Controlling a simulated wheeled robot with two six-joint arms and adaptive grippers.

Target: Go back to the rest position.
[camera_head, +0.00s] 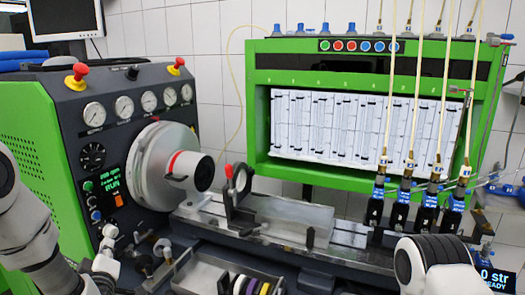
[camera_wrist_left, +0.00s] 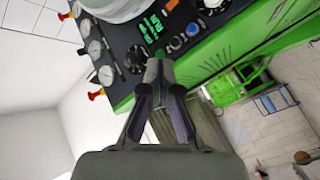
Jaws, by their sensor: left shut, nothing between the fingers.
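My left arm (camera_head: 25,225) comes in from the left edge of the head view, in front of the green side of the testbench. My left gripper (camera_wrist_left: 160,70) points toward the control panel (camera_wrist_left: 165,28) in the left wrist view. Its fingers are together with nothing between them. In the head view its outline is small and hard to make out against the bench. My right arm (camera_head: 437,262) shows at the bottom right of the head view as a white link with a black ribbed band. My right gripper is out of view.
The testbench carries gauges (camera_head: 123,107), a red mushroom button (camera_head: 76,77) and a large grey chuck (camera_head: 165,165). A clamp stand (camera_head: 238,190) stands on the rail. A tray (camera_head: 205,278) of rings is at the front. Blue-topped injectors (camera_head: 400,200) with hoses stand at right.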

